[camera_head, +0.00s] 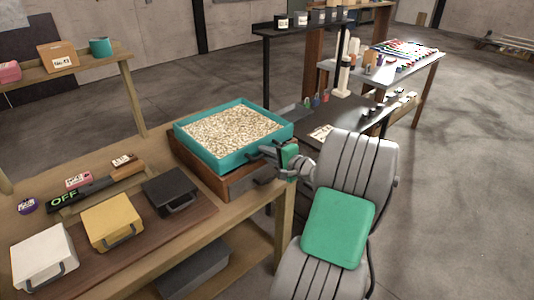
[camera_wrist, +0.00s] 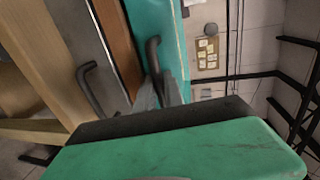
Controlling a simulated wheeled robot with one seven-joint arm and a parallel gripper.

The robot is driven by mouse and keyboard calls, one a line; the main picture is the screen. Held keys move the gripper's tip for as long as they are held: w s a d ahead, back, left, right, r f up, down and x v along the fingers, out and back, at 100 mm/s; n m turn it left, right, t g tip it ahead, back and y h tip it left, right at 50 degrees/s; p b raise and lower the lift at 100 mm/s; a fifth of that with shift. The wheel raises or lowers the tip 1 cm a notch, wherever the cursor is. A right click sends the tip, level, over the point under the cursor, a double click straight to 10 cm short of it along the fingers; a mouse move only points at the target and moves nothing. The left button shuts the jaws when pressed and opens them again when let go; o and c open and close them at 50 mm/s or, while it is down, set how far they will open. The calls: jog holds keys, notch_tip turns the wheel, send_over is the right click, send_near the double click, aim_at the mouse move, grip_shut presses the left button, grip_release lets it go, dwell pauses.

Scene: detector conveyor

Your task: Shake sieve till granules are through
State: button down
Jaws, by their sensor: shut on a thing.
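The sieve (camera_head: 205,159) is a teal square frame filled with pale granules (camera_head: 234,132). It sits on top of a brown wooden box (camera_head: 238,183) at the far right corner of the wooden table. My gripper (camera_head: 271,154) is at the sieve's right side, shut on its dark handle. In the wrist view the handle (camera_wrist: 153,52) runs down between my fingers (camera_wrist: 160,97), against the teal wall (camera_wrist: 147,16). The sieve's mesh and the inside of the box are hidden.
On the table (camera_head: 140,171), a display (camera_head: 64,201) reads OFF. White (camera_head: 43,254), yellow (camera_head: 111,222) and black (camera_head: 170,192) lidded boxes stand at the front left. A black bench (camera_head: 338,118) stands behind my arm. A shelf (camera_head: 68,75) stands at the back left.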

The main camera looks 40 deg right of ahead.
aim_at(255, 146)
jog(key=x, duration=0.2)
jog(key=r+x, duration=0.1)
jog(key=x, duration=0.2)
jog(key=shift+w, duration=0.3)
jog(key=shift+w+r, duration=0.1)
jog(key=shift+w, duration=0.05)
jog(key=c, duration=1.8)
grip_release()
jog(key=shift+w, duration=0.1)
jog(key=shift+o, duration=0.2)
jog(key=b+v, duration=0.1)
jog(key=v, duration=0.6)
jog(key=shift+s, duration=0.4)
